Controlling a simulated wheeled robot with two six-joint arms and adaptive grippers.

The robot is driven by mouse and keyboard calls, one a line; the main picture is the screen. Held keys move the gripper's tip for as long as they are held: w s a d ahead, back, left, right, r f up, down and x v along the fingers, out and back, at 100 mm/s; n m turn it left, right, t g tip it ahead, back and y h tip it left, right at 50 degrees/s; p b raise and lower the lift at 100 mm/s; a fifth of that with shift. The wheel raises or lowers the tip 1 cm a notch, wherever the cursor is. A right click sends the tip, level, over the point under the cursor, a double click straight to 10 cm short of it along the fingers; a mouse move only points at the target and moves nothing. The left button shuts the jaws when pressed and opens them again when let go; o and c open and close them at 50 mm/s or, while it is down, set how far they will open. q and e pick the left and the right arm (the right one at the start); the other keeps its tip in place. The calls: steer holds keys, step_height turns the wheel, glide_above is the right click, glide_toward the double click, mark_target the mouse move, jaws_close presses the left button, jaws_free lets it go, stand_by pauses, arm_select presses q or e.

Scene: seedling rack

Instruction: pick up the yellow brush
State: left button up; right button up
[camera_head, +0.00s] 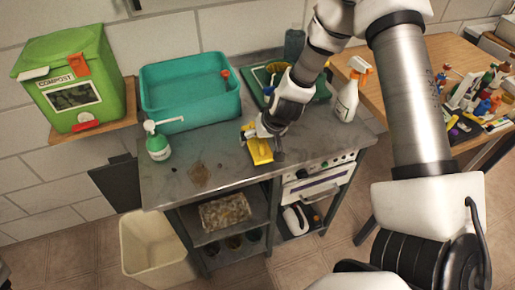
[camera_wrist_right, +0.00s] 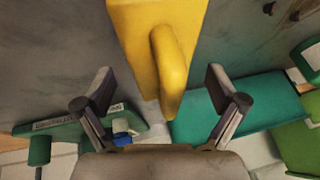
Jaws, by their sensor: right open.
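The yellow brush (camera_head: 260,150) lies on the grey metal worktop near its front edge. My right gripper (camera_head: 267,131) is right over the brush's back end, pointing down, and hides part of it. In the right wrist view the brush (camera_wrist_right: 160,30) shows as a yellow block with a raised handle. The handle reaches into the gap between the open fingers of the right gripper (camera_wrist_right: 159,80). There is a gap on both sides of it, and neither finger visibly touches it. My left gripper is not in view.
A white spray bottle with an orange head (camera_head: 348,97) stands to the right.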

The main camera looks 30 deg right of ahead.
steer(key=shift+w+f, duration=0.6)
steer(key=shift+w, duration=0.15)
steer(key=shift+s+r, duration=0.15)
steer(key=shift+s, duration=0.05)
steer(key=shift+c, duration=0.4)
steer(key=shift+s+r, duration=0.2)
steer(key=shift+s, duration=0.1)
steer(key=c, duration=0.5)
steer(key=shift+s, duration=0.15)
steer(key=c, duration=0.6)
steer(key=shift+c, duration=0.6)
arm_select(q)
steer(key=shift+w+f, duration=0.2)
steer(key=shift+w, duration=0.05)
arm_select(e)
steer(key=shift+w+a, duration=0.1)
steer(key=shift+w, duration=0.1)
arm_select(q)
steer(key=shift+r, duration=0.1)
